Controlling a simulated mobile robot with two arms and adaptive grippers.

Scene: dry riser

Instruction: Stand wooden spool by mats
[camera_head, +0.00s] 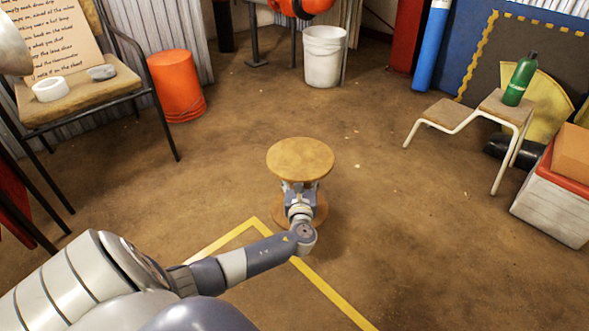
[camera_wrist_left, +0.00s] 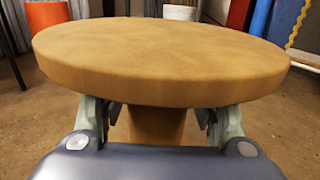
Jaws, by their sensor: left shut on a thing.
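The wooden spool (camera_head: 300,159) is upright in the middle of the head view, with a round top disc, a narrow core and a lower disc partly hidden by my arm. My left gripper (camera_head: 300,188) is shut on its core just under the top disc. In the left wrist view the top disc (camera_wrist_left: 160,60) fills the upper part, and the core (camera_wrist_left: 152,125) is between the fingers. I cannot tell whether the lower disc touches the floor. No mats are clearly recognisable; a dark panel with yellow wavy trim (camera_head: 484,62) stands at the right. My right gripper is out of view.
A chair (camera_head: 75,97) holding a sign and a white ring, and an orange bucket (camera_head: 177,87), stand left. A white bucket (camera_head: 324,58) is behind. A stepped stool (camera_head: 445,113) with a green bottle (camera_head: 520,80) and a cooler (camera_head: 553,197) are right. Open floor surrounds the spool.

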